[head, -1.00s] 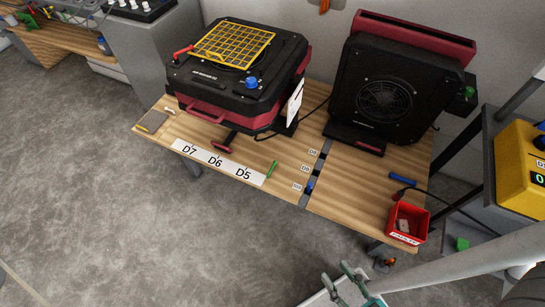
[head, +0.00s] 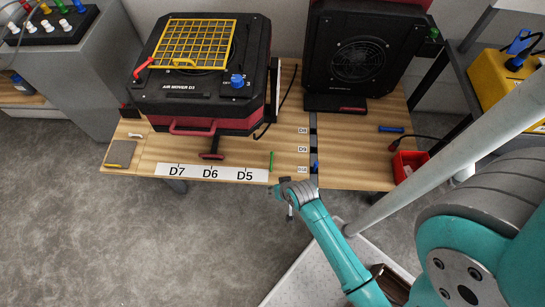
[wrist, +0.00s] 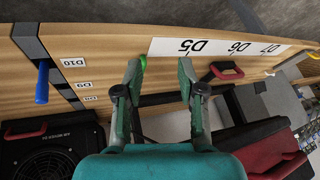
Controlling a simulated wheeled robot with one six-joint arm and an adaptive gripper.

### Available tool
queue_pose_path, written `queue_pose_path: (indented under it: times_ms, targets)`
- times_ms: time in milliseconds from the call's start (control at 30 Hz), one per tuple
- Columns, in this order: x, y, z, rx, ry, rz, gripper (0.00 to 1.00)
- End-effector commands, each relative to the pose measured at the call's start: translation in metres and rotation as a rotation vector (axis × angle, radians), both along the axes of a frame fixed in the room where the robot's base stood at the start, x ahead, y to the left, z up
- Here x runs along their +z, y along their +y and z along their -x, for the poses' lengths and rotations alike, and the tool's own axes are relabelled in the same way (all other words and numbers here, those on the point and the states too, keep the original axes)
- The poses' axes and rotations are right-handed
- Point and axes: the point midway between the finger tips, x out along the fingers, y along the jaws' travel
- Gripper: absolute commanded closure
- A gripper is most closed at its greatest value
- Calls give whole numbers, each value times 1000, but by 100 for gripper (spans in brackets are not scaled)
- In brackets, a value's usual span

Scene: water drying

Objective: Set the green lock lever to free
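A green knob or lever (head: 433,34) sits at the right side of the rear black-and-red air mover (head: 362,60). Its setting is too small to read. A slim green bar (head: 271,160) lies on the wooden table beside the D5 label. In the wrist view, the green bar (wrist: 143,63) shows just beyond my left fingertip, partly hidden. My gripper (wrist: 160,68) is open and empty, its two teal fingers apart above the table. In the head view, my gripper (head: 284,187) is at the table's front edge, below the green bar and far from the green knob.
The front air mover (head: 195,75) carries a yellow grid (head: 193,42), a red lever (head: 142,66) and a blue knob (head: 237,80). A red bin (head: 408,164) is at the right.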

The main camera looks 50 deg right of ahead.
Motion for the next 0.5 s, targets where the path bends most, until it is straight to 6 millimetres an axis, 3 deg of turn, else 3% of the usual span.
queue_pose_path:
  times_ms: [33,200,500]
  targets:
    - [-3,-13,-16,-26,26,-22,61]
    - [-7,-49,-54,-99,139,-114,61]
    - [14,-110,-97,-200,306,-252,61]
